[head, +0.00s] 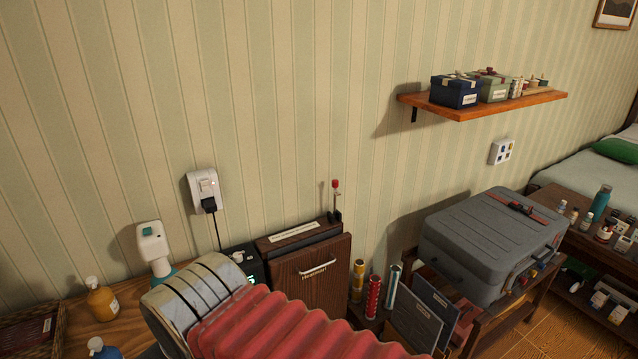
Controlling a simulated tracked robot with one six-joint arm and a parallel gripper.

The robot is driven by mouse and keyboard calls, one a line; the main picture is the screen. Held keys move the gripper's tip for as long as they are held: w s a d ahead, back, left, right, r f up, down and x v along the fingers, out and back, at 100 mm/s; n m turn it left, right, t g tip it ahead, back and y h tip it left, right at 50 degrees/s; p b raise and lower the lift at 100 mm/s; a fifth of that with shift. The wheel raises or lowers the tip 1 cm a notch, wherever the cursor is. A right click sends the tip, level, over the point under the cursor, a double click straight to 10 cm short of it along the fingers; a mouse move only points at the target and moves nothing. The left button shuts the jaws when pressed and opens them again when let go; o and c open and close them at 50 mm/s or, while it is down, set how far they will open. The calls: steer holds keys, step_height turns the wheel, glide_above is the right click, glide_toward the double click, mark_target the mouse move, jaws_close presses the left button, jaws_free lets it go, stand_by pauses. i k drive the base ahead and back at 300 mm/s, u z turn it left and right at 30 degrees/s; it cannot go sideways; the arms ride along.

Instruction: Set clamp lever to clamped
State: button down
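A lever with a red knob (335,184) stands upright on a dark base at the right end of the top of a brown wooden cabinet-like unit (311,283). A pale label strip (294,232) lies along the unit's top, and its front panel has a light bar handle (318,266). Small print on the label is too small to read. No other lever shows clearly. My gripper is not in view, and nothing is touching the lever.
A wall socket with a plug (206,195) is left of the unit. Several upright rolls (373,295) and a grey suitcase (493,245) on a stand are to its right. A wall shelf (483,104) holds boxes. Bottles (102,301) stand at left. The wall above the lever is bare.

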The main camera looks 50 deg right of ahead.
mark_target(335, 182)
steer(key=u, duration=0.15)
steer(key=k, duration=1.75)
steer(key=z, duration=0.85)
steer(key=i, duration=1.3)
